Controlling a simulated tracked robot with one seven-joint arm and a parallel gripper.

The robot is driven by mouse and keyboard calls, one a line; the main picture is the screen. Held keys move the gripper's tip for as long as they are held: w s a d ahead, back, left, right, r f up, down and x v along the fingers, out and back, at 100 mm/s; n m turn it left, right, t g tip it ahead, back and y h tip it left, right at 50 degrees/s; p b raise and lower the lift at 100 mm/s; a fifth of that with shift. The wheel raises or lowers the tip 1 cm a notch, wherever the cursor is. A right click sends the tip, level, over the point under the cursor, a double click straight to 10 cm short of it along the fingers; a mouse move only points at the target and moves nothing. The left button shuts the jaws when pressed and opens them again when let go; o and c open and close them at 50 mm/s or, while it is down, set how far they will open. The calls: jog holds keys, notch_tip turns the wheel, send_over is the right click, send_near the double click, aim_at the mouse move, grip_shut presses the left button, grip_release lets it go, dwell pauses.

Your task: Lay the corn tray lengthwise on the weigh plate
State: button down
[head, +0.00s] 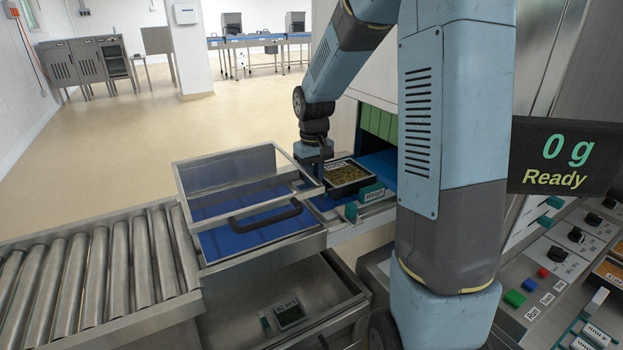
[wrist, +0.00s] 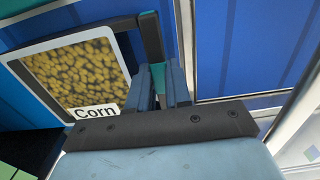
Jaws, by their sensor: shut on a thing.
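The corn tray (head: 346,176) is dark-rimmed with a pale label and yellow-brown contents; the wrist view shows it (wrist: 80,75) labelled "Corn". My gripper (head: 320,168) is shut on the tray's edge, with its fingers (wrist: 165,85) at the right side of the tray in the wrist view. The tray hides much of this surface. I cannot tell whether the tray touches it.
A display (head: 560,163) reads "0 g Ready". An open, blue-floored metal frame (head: 250,235) with a dark handle stands left of the tray, next to a roller conveyor (head: 95,265). An open lower drawer (head: 240,325) holds a small dark item. A green curtain (head: 378,122) hangs behind the tray.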

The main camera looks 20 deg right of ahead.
jog(key=c, duration=1.1)
grip_release()
jog(key=shift+f, duration=0.1)
jog(key=shift+o, duration=0.2)
notch_tip(320, 180, up, 12)
jog(key=s+r+m+t, duration=0.1)
jog(key=s+r+t, duration=0.1)
jog(key=s, duration=1.1)
jog(key=s+r+m+t, duration=0.1)
jog(key=s+r+t, duration=0.2)
jog(key=s, duration=1)
jog(key=shift+a+r+t, duration=0.15)
jog(key=shift+a+t, duration=0.1)
jog(key=shift+t, duration=0.05)
